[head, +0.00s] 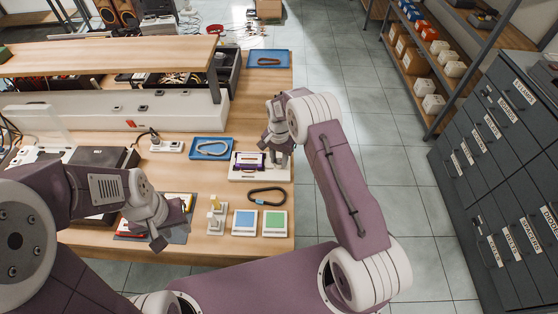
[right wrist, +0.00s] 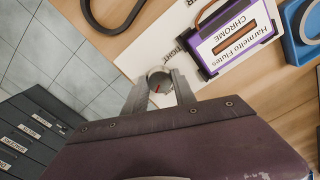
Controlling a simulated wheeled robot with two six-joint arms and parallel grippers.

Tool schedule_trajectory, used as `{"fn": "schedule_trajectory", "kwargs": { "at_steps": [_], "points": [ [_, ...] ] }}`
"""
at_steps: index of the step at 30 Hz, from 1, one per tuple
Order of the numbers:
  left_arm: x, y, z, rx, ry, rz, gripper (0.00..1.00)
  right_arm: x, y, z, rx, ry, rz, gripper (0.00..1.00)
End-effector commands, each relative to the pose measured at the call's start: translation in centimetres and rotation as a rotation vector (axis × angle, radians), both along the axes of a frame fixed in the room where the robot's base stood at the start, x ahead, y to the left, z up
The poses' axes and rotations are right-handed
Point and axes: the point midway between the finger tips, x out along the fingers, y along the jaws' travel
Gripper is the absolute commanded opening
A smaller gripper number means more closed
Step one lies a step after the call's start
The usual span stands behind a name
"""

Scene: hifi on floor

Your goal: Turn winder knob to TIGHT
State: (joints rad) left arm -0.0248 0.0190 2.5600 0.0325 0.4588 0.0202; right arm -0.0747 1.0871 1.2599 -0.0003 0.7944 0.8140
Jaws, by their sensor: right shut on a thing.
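Part of a printed word, apparently TIGHT, shows on the board above the knob. A purple and white cassette labelled CHROME (right wrist: 228,35) lies on the board beside the knob. In the head view the right gripper (head: 279,150) covers the knob at the board's right end. My left gripper (head: 162,232) hangs over a dark mat at the table's front; its opening is unclear.
A black loop (head: 267,196) lies in front of the board. Blue (head: 244,222) and green (head: 275,222) square pads sit at the front edge. A blue tray (head: 211,149) stands left of the board. Grey drawers (head: 500,160) stand across the clear aisle.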

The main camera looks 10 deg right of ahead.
Motion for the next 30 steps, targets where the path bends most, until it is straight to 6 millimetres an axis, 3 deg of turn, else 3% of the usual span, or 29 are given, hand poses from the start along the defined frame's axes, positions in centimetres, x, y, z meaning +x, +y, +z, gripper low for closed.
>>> {"fn": "schedule_trajectory", "kwargs": {
  "at_steps": [15, 30],
  "points": [
    [0.0, 0.0, -0.51, 0.0, 0.0, 0.0, 0.36, -0.03, 0.03, -0.03, 0.001, 0.001, -0.301, 0.0],
    [0.0, 0.0, -0.56, 0.0, 0.0, 0.0, 0.36, -0.04, 0.03, -0.02, 0.001, 0.001, -0.35, 0.0]
  ]
}}
